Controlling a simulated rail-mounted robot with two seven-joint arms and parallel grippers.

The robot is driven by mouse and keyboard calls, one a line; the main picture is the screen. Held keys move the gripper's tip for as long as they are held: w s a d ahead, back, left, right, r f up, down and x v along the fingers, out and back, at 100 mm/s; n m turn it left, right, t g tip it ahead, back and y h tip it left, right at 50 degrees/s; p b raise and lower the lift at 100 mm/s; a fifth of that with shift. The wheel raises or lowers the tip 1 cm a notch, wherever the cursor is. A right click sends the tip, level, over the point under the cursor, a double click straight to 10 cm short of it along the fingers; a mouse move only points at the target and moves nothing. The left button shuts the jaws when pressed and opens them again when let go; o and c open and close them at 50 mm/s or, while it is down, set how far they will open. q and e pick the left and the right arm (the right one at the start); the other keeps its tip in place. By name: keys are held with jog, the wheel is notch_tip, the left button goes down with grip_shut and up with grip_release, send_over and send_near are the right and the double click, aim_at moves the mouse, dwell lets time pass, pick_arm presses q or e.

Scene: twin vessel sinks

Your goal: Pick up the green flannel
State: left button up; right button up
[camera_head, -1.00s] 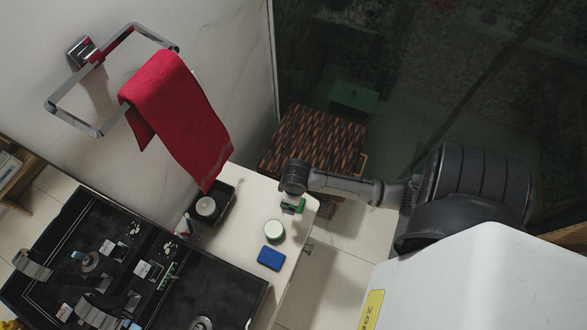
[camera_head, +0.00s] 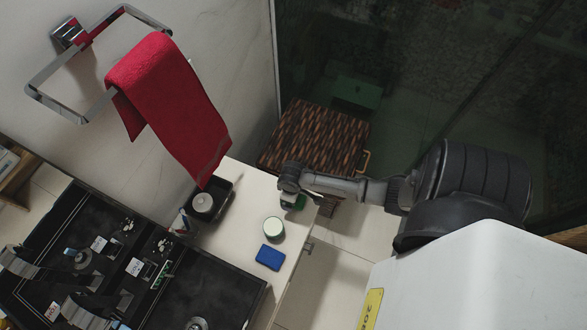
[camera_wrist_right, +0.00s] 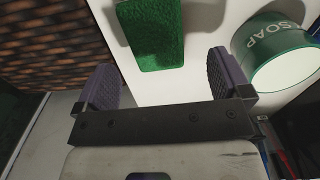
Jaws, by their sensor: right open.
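The green flannel (camera_wrist_right: 157,42) lies on the white counter top in the right wrist view, just beyond my right gripper's fingers. In the head view it shows as a small green patch (camera_head: 299,203), partly hidden under my right gripper (camera_head: 289,199). In the right wrist view my right gripper (camera_wrist_right: 163,88) is open, its two purple-grey fingers apart with nothing between them. The flannel's near edge lies in front of the gap between the fingers. My left gripper is not in view.
A green and white soap tub (camera_wrist_right: 284,58) stands close right of the flannel. A blue block (camera_head: 270,257) lies near it. A woven brown box (camera_head: 315,136) stands beyond the counter. A red towel (camera_head: 170,105) hangs on a chrome ring. Dark basins (camera_head: 210,290) fill the lower left.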

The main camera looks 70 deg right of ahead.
aim_at(301, 201)
jog(key=f, duration=0.3)
jog(key=shift+w+d+f, duration=0.1)
jog(key=shift+d+f, duration=0.15)
jog(key=shift+f, duration=0.05)
jog(key=shift+f+b, duration=0.3)
jog(key=shift+f, duration=0.25)
jog(key=shift+c, duration=1.4)
jog(key=c, duration=0.7)
jog(key=shift+r, duration=0.1)
